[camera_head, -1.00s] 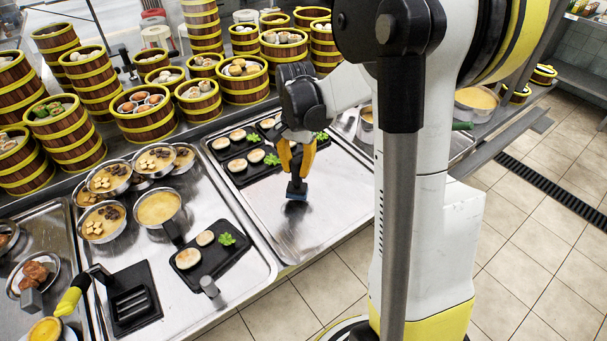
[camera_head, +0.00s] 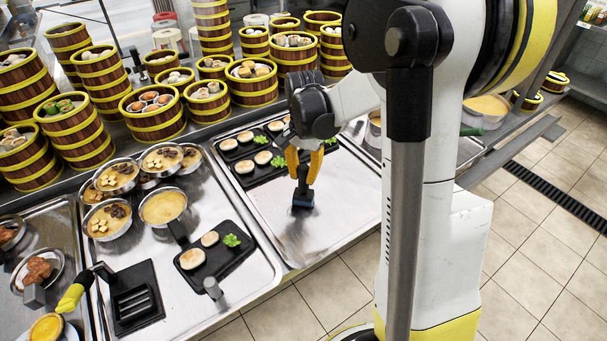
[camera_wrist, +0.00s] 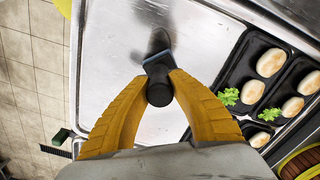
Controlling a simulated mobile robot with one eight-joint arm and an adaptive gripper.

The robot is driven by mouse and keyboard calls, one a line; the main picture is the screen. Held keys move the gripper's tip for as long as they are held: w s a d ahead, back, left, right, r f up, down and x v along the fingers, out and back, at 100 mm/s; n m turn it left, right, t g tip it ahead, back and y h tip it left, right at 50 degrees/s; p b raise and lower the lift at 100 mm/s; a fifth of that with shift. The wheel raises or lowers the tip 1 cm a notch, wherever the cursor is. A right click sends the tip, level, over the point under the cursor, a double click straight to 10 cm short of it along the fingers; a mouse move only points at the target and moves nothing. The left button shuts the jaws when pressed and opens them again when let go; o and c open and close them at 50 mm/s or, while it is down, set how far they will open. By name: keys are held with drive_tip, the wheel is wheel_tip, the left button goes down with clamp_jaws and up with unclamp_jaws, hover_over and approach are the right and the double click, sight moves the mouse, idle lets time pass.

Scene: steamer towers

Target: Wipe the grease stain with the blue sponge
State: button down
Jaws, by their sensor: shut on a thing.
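The blue sponge (camera_head: 302,201) has a dark handle and is at or just above the steel tray (camera_head: 345,195); I cannot tell whether it touches. My gripper (camera_head: 303,172), with yellow fingers, is shut on the sponge's handle from above. In the wrist view my gripper (camera_wrist: 159,84) closes around the round black handle end, and a blue edge of the sponge (camera_wrist: 157,60) shows beyond it. A dark smudge, likely the grease stain (camera_wrist: 158,40), lies just past the sponge on the tray. In the head view a dim dark patch (camera_head: 296,226) shows near the sponge.
Black plates with pale buns and green garnish (camera_head: 258,170) stand at the tray's back. Another black plate (camera_head: 215,252) and pots (camera_head: 163,207) are on the left. Bamboo steamer towers (camera_head: 78,140) line the back. The tray's front area is clear.

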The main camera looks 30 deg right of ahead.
drive_tip(key=shift+f+b, duration=0.3)
drive_tip(key=shift+f, duration=0.1)
drive_tip(key=shift+s, duration=0.1)
drive_tip(key=shift+s+d+r, duration=0.15)
drive_tip(key=shift+s+d, duration=0.55)
drive_tip(key=shift+d, duration=0.1)
drive_tip(key=shift+w+a, duration=0.8)
drive_tip(key=shift+a, duration=0.05)
drive_tip(key=shift+s+d, duration=0.1)
